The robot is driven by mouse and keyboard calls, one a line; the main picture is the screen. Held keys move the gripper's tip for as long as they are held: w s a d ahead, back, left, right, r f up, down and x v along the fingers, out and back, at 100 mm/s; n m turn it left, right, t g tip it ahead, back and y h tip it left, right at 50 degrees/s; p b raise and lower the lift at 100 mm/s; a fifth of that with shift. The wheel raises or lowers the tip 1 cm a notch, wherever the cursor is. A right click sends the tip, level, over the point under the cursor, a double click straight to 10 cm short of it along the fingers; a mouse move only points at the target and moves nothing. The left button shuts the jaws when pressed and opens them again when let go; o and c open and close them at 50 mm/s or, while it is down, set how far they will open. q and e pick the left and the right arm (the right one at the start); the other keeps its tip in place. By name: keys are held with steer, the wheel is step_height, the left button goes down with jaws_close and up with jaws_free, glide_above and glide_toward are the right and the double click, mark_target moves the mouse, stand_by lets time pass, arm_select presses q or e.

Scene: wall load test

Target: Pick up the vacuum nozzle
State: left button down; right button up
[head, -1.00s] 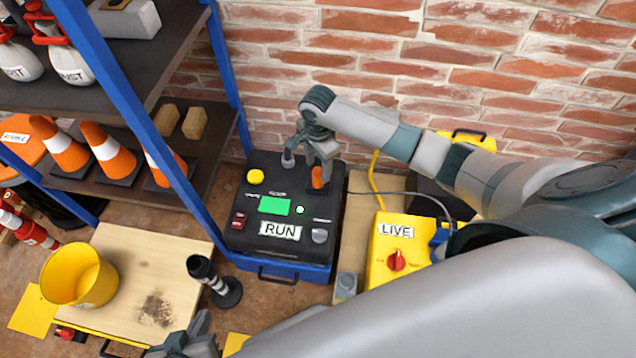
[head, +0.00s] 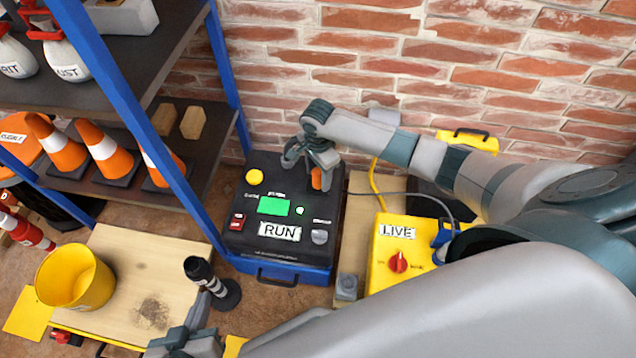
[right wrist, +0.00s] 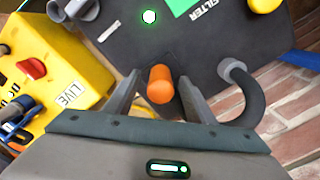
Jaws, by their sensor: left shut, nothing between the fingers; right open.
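A black nozzle-like piece (head: 212,284) with a pale ring and a round flared base stands on the floor beside the wooden board; I take it for the vacuum nozzle. My left gripper (head: 198,310) is shut and empty just below it in the head view; whether they touch I cannot tell. My right gripper (head: 308,165) is open over the back of the black and blue RUN unit (head: 275,255). In the right wrist view, the open fingers (right wrist: 160,85) stand on either side of an upright orange peg (right wrist: 160,88) on that unit.
A yellow LIVE box (head: 398,250) with a red knob stands right of the unit. A yellow bucket (head: 75,280) sits on a wooden board (head: 150,265). A blue-framed shelf (head: 120,100) with cones stands left, a brick wall (head: 400,60) behind.

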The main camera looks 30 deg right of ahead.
mark_target(318, 170)
steer(key=shift+f, duration=0.15)
arm_select(q)
steer(key=shift+w+d+r, duration=0.1)
steer(key=shift+w+r, duration=0.05)
arm_select(e)
steer(key=c, duration=1.3)
steer(key=shift+o, duration=0.2)
steer(key=shift+o, duration=0.2)
steer(key=shift+r, duration=0.2)
